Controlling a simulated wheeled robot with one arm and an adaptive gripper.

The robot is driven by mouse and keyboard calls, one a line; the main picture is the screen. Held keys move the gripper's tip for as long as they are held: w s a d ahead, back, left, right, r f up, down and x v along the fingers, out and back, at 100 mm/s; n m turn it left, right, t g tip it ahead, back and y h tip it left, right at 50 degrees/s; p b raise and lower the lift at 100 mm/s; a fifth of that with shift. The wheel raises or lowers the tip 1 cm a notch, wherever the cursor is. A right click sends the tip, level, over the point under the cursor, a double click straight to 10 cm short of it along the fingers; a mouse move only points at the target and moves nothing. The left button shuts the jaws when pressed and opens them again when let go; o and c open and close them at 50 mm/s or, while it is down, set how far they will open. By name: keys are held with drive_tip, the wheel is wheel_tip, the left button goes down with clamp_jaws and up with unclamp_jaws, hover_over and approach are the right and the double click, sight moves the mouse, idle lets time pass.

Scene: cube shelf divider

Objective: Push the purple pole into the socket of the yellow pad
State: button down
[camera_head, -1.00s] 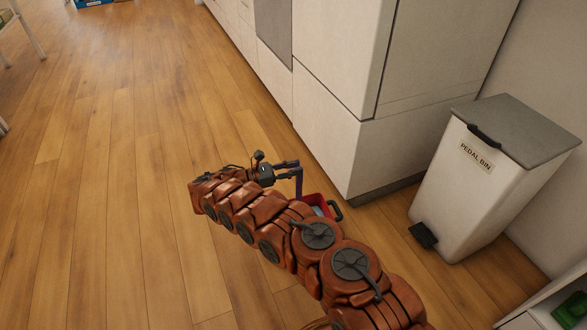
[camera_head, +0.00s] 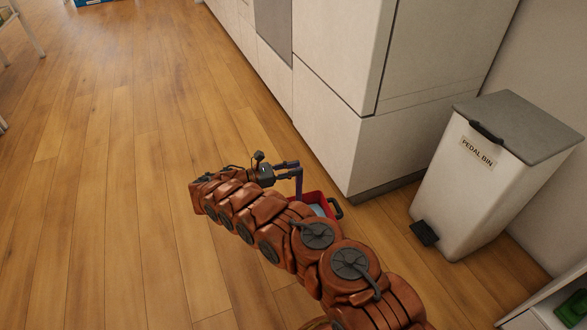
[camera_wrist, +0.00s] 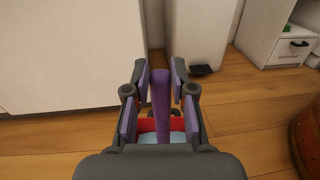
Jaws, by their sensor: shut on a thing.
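My gripper (camera_head: 293,168) reaches out level over the floor, left of the white cabinets. In the wrist view my gripper (camera_wrist: 160,73) has its two purple-padded fingers on either side of the purple pole (camera_wrist: 161,105) and is shut on it. In the head view the purple pole (camera_head: 299,184) hangs down from the fingertips, roughly upright. Its lower end is hidden behind my arm. The yellow pad and its socket do not show in either view.
A red container (camera_head: 325,205) with something light blue inside and a dark handle stands on the floor just beyond my arm. White cabinets (camera_head: 330,140) and a pedal bin (camera_head: 480,185) stand to the right.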

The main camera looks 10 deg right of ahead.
drive_tip(key=shift+f+b, duration=0.9)
drive_tip(key=shift+f, duration=0.25)
drive_tip(key=c, duration=0.9)
unclamp_jaws()
drive_tip(key=a+b, duration=0.3)
drive_tip(key=s+a+b, duration=0.1)
drive_tip(key=a+b, duration=0.1)
drive_tip(key=shift+r, duration=0.1)
